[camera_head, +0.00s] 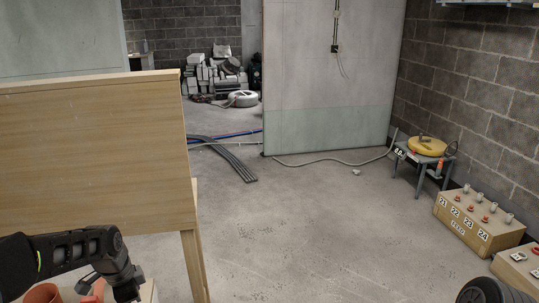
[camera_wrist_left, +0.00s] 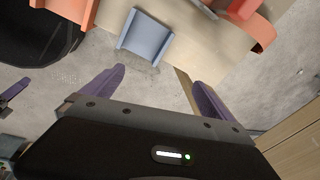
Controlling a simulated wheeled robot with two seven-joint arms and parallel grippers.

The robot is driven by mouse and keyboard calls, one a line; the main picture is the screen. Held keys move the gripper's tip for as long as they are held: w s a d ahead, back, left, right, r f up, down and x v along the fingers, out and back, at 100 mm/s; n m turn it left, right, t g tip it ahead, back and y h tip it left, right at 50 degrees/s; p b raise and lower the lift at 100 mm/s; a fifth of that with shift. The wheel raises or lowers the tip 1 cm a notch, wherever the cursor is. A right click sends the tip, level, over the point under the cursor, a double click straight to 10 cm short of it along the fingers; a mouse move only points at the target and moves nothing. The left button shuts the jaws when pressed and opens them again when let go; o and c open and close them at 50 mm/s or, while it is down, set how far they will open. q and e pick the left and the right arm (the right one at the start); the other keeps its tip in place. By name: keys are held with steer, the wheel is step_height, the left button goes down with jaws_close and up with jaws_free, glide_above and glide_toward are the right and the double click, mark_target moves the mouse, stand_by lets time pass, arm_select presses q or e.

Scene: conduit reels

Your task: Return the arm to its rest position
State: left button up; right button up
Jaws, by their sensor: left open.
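My left arm (camera_head: 75,254) enters the head view at the bottom left, bent beside the wooden panel. In the left wrist view my left gripper (camera_wrist_left: 158,77) has its two purple fingers spread, with nothing between them. Beyond the fingertips lie a blue-grey cradle-shaped piece (camera_wrist_left: 146,38) and a tan surface (camera_wrist_left: 195,38), apart from the fingers. A small purple piece at the left edge of the wrist view looks like a finger of my right gripper (camera_wrist_left: 13,91). Its opening cannot be made out.
A wooden panel (camera_head: 95,150) stands close on the left. Orange parts (camera_wrist_left: 262,38) lie by the tan surface. Boxes with numbered labels (camera_head: 470,221) and a stool with a yellow reel (camera_head: 427,146) line the right wall. The middle floor is open, with cables (camera_head: 230,160) farther back.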

arm_select(q)
steer(key=s+d+f+n+t+h+p, duration=0.1)
steer(key=s+d+f+n+p, duration=0.1)
steer(key=d+f+n, duration=0.6)
steer(key=s+d+f+n+t+h+p, duration=0.1)
steer(key=d+f+n+h+p, duration=0.3)
steer(key=d, duration=0.7)
steer(key=s+d+f+g+p, duration=0.1)
steer(key=s+d+f+p, duration=0.1)
steer(key=s+d, duration=0.4)
steer(key=s+d+f+g+y+p, duration=0.1)
steer(key=s+d, duration=0.5)
steer(key=s, duration=0.7)
steer(key=shift+s+d+f+n+g+p, duration=0.2)
steer(key=shift+s+f+n+g+p, duration=0.15)
steer(key=shift+g, duration=0.35)
